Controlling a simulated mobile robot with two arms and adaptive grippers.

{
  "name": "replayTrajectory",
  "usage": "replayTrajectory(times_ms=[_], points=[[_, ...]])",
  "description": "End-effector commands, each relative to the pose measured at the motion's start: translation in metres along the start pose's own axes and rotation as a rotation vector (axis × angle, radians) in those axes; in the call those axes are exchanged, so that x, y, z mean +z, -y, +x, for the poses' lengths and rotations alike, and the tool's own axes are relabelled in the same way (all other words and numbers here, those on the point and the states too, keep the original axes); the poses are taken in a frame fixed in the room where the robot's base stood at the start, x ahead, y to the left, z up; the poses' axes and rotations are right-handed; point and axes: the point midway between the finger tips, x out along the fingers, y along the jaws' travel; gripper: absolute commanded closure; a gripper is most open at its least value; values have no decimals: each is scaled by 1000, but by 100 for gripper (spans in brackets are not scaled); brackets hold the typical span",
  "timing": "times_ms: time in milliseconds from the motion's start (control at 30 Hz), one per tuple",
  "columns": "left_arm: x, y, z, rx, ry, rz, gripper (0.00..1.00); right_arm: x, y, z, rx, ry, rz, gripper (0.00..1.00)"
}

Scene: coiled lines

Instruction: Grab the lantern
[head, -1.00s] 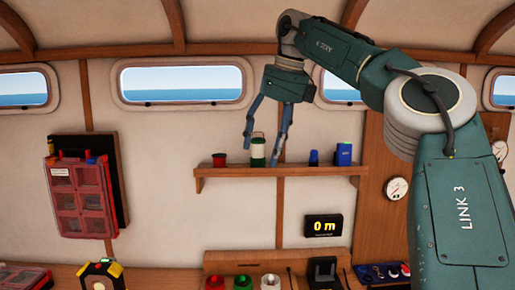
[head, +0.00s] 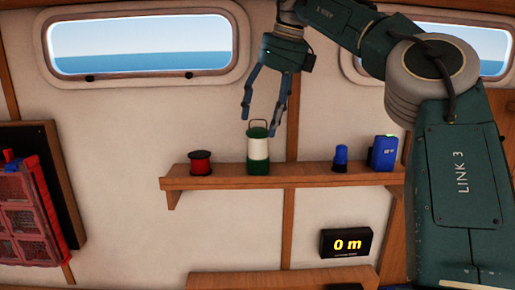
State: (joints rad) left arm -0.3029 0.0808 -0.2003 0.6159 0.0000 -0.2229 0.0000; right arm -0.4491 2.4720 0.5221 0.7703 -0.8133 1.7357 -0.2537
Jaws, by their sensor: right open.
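The lantern (head: 258,151) stands upright on the wall shelf. It has a green top and base, a white middle and a thin wire handle on top. My right gripper (head: 259,125) hangs from above with its fingers pointing down and spread apart. It is open and empty. In the picture its fingertips are just above the lantern, near the handle. I cannot tell the distance in depth between them. My left gripper is not in view.
On the wooden shelf (head: 230,182), a red spool (head: 201,162) stands left of the lantern. A small blue item (head: 341,158) and a blue box (head: 384,153) stand to its right. A display (head: 346,243) reading 0 m hangs below. Red organiser at far left (head: 30,215).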

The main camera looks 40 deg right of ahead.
Motion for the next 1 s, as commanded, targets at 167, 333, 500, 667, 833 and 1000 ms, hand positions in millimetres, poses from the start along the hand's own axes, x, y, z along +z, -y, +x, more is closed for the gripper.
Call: replayTrajectory(times_ms=[167, 333, 500, 667, 833, 1000], points=[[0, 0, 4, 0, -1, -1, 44, -1, 0, 29, 4, -2, -2, 32], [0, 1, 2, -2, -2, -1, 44, 0, 0, 49, 2, -1, 0, 32], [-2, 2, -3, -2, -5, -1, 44, 0, 1, 60, 3, -2, -1, 32], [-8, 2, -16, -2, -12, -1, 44, 0, 2, 84, 4, -3, -2, 32], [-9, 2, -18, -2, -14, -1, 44, -1, 2, 102, 2, -1, -1, 32], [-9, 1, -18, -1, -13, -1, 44, -1, 2, 104, 1, 1, 0, 32]])
